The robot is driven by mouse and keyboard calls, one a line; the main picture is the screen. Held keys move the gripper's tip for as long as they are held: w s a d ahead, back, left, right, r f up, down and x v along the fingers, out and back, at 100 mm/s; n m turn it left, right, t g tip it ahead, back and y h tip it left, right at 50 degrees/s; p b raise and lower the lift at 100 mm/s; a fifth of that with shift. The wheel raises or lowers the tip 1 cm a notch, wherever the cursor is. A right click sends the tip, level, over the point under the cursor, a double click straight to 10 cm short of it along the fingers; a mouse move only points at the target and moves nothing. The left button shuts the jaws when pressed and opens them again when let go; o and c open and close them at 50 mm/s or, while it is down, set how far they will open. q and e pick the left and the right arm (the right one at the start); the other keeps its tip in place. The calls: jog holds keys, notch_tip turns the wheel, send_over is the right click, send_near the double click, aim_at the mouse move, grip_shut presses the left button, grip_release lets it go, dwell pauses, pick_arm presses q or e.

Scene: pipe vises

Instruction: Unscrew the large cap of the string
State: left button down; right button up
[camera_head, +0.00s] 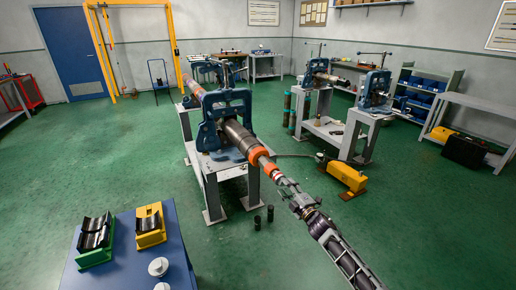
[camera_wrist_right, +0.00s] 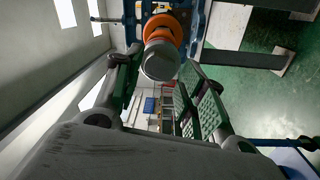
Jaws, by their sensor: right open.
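The string (camera_head: 238,136) is a dark pipe held level in a blue vise (camera_head: 222,104) on a grey stand. Its near end carries an orange ring (camera_head: 257,155), which also shows in the wrist view (camera_wrist_right: 163,27). A grey cylindrical end piece, seemingly the large cap (camera_wrist_right: 160,60), sticks out in front of the ring. My right gripper (camera_head: 282,182) is open just off this end, roughly in line with the pipe. In the wrist view its fingers (camera_wrist_right: 160,72) stand to either side of the cap, with no clear contact. My left gripper is not in view.
A blue table (camera_head: 125,262) at front left bears a green cradle (camera_head: 95,238), a yellow cradle (camera_head: 150,225) and round pale pieces (camera_head: 158,266). A yellow pedal unit (camera_head: 347,175) and small dark cylinders (camera_head: 257,222) stand on the floor. Green floor is free at front right.

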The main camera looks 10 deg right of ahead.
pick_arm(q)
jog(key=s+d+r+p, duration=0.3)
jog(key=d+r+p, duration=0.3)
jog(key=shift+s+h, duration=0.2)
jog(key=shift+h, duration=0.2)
pick_arm(e)
jog(key=m, duration=1.2)
jog(key=shift+r+h, duration=0.1)
jog(key=shift+h, duration=0.2)
pick_arm(q)
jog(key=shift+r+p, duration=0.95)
jog(key=shift+p, duration=0.2)
pick_arm(e)
jog(key=shift+m+g, duration=0.3)
jog(key=shift+m, duration=3.5)
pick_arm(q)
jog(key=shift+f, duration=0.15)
pick_arm(e)
jog(key=shift+w+a, duration=0.1)
jog(key=shift+w, duration=0.05)
